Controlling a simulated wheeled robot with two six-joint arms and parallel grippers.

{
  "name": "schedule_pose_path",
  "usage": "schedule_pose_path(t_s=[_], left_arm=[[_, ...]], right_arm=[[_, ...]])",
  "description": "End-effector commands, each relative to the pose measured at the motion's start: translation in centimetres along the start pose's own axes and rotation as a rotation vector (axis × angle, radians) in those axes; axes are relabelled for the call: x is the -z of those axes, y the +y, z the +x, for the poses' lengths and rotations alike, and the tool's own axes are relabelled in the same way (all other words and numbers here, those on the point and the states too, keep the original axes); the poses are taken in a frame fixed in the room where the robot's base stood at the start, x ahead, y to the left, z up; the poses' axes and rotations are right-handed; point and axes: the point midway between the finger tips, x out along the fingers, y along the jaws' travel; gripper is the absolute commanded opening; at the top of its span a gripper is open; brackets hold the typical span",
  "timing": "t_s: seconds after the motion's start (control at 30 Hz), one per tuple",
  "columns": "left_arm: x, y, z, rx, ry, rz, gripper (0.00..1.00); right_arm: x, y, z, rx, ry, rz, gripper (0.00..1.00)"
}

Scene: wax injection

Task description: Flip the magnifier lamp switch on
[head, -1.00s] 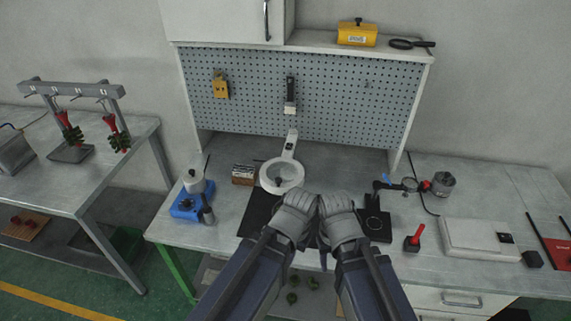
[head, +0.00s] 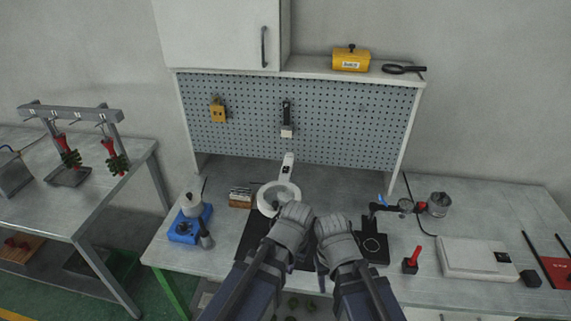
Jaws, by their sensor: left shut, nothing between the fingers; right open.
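The magnifier lamp has a white ring head (head: 268,198) and a white arm (head: 287,166) rising behind it toward the pegboard. Its switch is too small to make out. My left gripper (head: 295,212) is at the ring's right front edge and overlaps it in the picture; I cannot tell whether it touches. Its fingers are mostly hidden by the hand, and it holds nothing visible. My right gripper (head: 333,226) is just right of the left one, over the dark mat's right side, empty, its fingers hardly visible.
A blue heater with a white pot (head: 189,228) stands at left, beside a small box (head: 240,197). A black stand (head: 373,247) and a red-handled tool (head: 411,261) are at right, with a white case (head: 477,259) beyond. A pegboard (head: 340,125) stands behind.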

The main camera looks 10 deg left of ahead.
Motion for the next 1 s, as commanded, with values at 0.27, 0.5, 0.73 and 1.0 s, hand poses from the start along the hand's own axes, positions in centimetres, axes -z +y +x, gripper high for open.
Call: schedule_pose_path(t_s=[0.27,0.5,0.73,1.0], left_arm=[[15.4,-6.5,-8.4,-0.016,0.25,-0.134,0.0],[25.1,-13.0,-13.8,-0.014,0.444,-0.234,0.0],[29.2,-16.5,-16.2,-0.007,0.537,-0.28,0.0],[29.7,-17.0,-16.4,-0.006,0.554,-0.287,0.0]], right_arm=[[-0.5,0.8,-8.2,0.001,-0.001,0.004,0.5],[-0.8,1.2,-12.7,0.002,-0.002,0.007,0.5],[-0.9,1.3,-14.4,0.003,-0.002,0.009,0.5],[-0.9,1.4,-14.5,0.003,-0.002,0.009,0.5]])
